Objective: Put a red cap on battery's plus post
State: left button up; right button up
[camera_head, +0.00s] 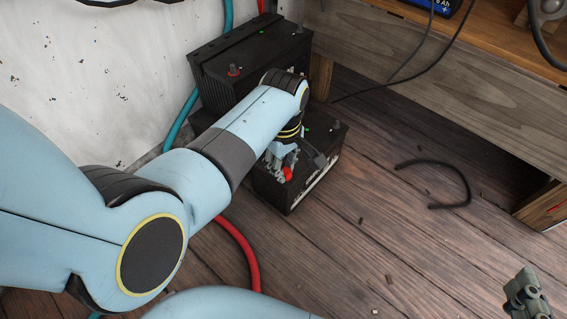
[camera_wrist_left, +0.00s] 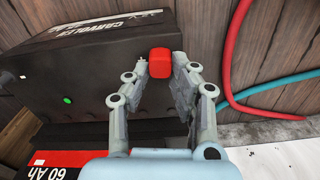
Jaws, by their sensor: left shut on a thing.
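My left gripper (camera_head: 284,171) is shut on a red cap (camera_head: 288,174) over the near corner of the front black battery (camera_head: 305,190). In the left wrist view the red cap (camera_wrist_left: 160,62) sits between the fingertips of the gripper (camera_wrist_left: 162,72), with the dark battery (camera_wrist_left: 70,50) beneath and to its left. I cannot tell whether the cap touches the battery. No plus post shows under the cap; the gripper and arm hide part of the battery top. My right gripper (camera_head: 526,293) shows only partly at the lower right edge, its jaw state unclear.
A second black battery (camera_head: 250,65) stands behind, with a red-ringed post (camera_head: 233,70). A red cable (camera_head: 243,250) and a teal cable (camera_head: 180,118) run beside the batteries. A wooden bench (camera_head: 450,75) stands right. A black hose (camera_head: 462,185) lies on otherwise mostly clear floor.

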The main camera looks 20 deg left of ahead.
pick_arm(q)
jog(key=o, duration=0.8)
jog(key=shift+o, duration=0.2)
jog(key=shift+r, duration=0.15)
jog(key=shift+r, duration=0.35)
jog(key=r+p, duration=0.4)
jog(key=r, duration=0.1)
jog(key=r+p, duration=0.2)
jog(key=p, duration=0.1)
jog(key=shift+w+r, duration=0.3)
jog(key=w+a+r+m+p, duration=0.1)
jog(key=w+r+m+p, duration=0.1)
jog(key=r+p, duration=0.5)
jog(key=w+r+m+p, duration=0.2)
jog(key=r+m+p, duration=0.2)
jog(key=r, duration=1.3)
jog(key=p, duration=0.3)
jog(key=shift+w+a+m, duration=0.4)
pick_arm(e)
jog(key=w+r+t, duration=0.1)
jog(key=w+r, duration=0.1)
jog(key=r, duration=1.1)
jog(key=w+r+t, duration=0.2)
jog(key=r, duration=1.2)
jog(key=shift+r, duration=0.2)
jog(key=shift+w, duration=0.1)
